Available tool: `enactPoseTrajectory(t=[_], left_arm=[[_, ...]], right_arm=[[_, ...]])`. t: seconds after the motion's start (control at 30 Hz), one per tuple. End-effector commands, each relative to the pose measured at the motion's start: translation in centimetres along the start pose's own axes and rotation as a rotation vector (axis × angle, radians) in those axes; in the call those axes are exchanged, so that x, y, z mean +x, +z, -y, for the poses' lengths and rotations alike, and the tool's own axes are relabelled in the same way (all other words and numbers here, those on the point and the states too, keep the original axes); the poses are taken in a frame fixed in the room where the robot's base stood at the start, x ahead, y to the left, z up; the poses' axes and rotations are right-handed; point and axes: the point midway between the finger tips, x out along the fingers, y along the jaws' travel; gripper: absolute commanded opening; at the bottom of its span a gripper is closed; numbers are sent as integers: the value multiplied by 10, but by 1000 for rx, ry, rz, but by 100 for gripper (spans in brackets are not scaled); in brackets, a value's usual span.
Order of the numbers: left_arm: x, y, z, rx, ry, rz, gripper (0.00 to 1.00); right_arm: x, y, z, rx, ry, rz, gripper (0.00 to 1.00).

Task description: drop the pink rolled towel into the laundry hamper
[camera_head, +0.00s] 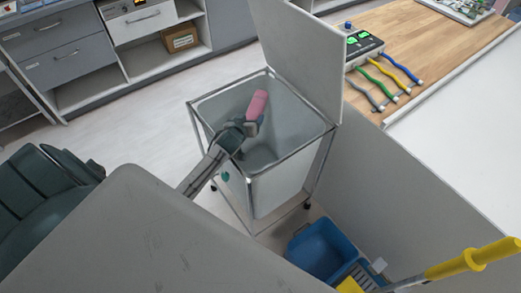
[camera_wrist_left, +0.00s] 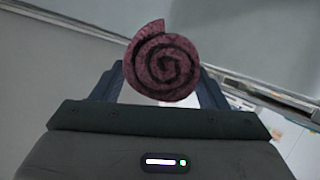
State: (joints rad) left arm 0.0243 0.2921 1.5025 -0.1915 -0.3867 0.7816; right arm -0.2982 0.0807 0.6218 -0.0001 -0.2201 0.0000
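The pink rolled towel (camera_head: 258,103) is held by my left gripper (camera_head: 247,121) over the open laundry hamper (camera_head: 297,148). In the left wrist view the towel (camera_wrist_left: 161,62) shows end-on as a dark pink spiral between the two fingers of the left gripper (camera_wrist_left: 160,85). The hamper is a grey-white bin in a metal frame, and its lid (camera_head: 300,50) stands raised at the back right. The towel appears within the hamper's opening in the head view; its exact height against the rim is hard to tell. My right gripper is not in view.
A blue mop bucket (camera_head: 322,250) with a yellow handle (camera_head: 470,260) stands at the lower right. A wooden counter (camera_head: 415,45) with a device and coloured cables (camera_head: 385,75) is at the right. Pale floor (camera_head: 130,130) lies clear left of the hamper.

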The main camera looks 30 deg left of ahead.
Motion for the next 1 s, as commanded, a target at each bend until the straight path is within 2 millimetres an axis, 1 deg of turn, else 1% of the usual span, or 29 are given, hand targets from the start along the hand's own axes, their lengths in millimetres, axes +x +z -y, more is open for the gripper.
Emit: enactPoseTrajectory(t=[0.03,0.07,0.1,0.33,0.43,0.57,0.67,0.7,1.0], left_arm=[[0,0,0,0,0,0,77],[0,0,0,0,0,0,83],[0,0,0,0,0,0,85],[0,0,0,0,0,1,85],[-1,-2,0,0,0,-1,85],[-6,-15,-4,0,1,-2,85],[-13,-32,-8,2,3,-5,85],[-22,-24,-11,0,2,2,85],[-89,1,-31,-2,2,1,85]], right_arm=[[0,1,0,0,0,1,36],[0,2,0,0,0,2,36],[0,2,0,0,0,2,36],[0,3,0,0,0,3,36],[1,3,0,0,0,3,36],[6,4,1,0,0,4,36],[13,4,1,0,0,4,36],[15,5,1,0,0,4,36],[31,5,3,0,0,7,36]])
